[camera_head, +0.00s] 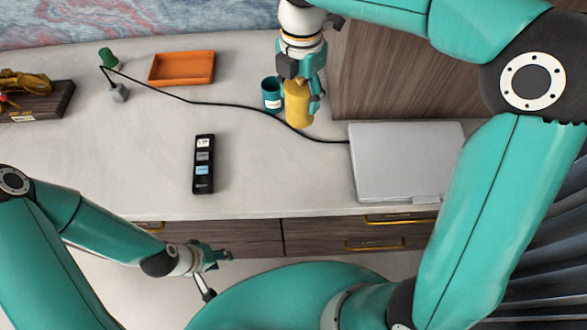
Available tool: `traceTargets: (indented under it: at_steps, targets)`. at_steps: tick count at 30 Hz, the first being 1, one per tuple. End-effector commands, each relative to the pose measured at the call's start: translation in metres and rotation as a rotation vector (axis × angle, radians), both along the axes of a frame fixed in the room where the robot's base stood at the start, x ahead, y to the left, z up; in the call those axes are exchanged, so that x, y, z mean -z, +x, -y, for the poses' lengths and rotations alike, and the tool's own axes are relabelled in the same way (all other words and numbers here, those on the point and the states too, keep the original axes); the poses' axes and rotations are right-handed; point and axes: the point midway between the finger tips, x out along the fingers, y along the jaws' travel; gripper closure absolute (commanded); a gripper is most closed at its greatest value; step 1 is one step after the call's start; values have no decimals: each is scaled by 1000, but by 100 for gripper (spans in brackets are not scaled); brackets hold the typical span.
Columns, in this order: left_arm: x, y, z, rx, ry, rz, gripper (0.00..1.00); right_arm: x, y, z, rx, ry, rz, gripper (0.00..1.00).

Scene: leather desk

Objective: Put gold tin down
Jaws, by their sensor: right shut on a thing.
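The gold tin (298,106) is a yellow upright cylinder at the back of the desk (260,165), right of the middle. My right gripper (300,92) comes down from above and is shut on the tin, with a finger showing on its right side. I cannot tell whether the tin's base touches the desk. A teal tin (272,93) with a pale label stands just left of the gold one. My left gripper (213,272) hangs low in front of the desk's front edge, away from the tin; its fingers are too small to read.
A black cable (212,103) runs past the tin to a closed grey laptop (405,160) at right. An orange tray (182,67), a green item (108,57) and a gold figure (30,83) stand at back left. A black remote (204,163) lies mid-desk. The desk around it is clear.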

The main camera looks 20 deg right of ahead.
Motion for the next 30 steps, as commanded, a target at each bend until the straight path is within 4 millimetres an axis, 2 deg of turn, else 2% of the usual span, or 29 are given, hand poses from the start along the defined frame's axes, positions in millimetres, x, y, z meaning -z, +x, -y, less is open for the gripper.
traceTargets:
  at_steps: [3,6,11,14,17,30]
  targets:
    - [3,0,0,0,0,0,60,-16,-13,-6,-289,2,1,78]
    - [4,0,0,0,0,0,60,-26,-21,-10,-479,3,-1,78]
    - [5,0,0,0,0,0,60,-33,-29,-12,-662,5,-4,78]
    - [6,0,0,0,0,0,60,-29,-31,-13,-706,4,-7,78]
    - [8,0,0,0,0,0,60,-14,-31,-12,-717,4,-9,78]
    - [16,0,0,0,0,0,60,96,-31,-13,-715,5,-12,78]
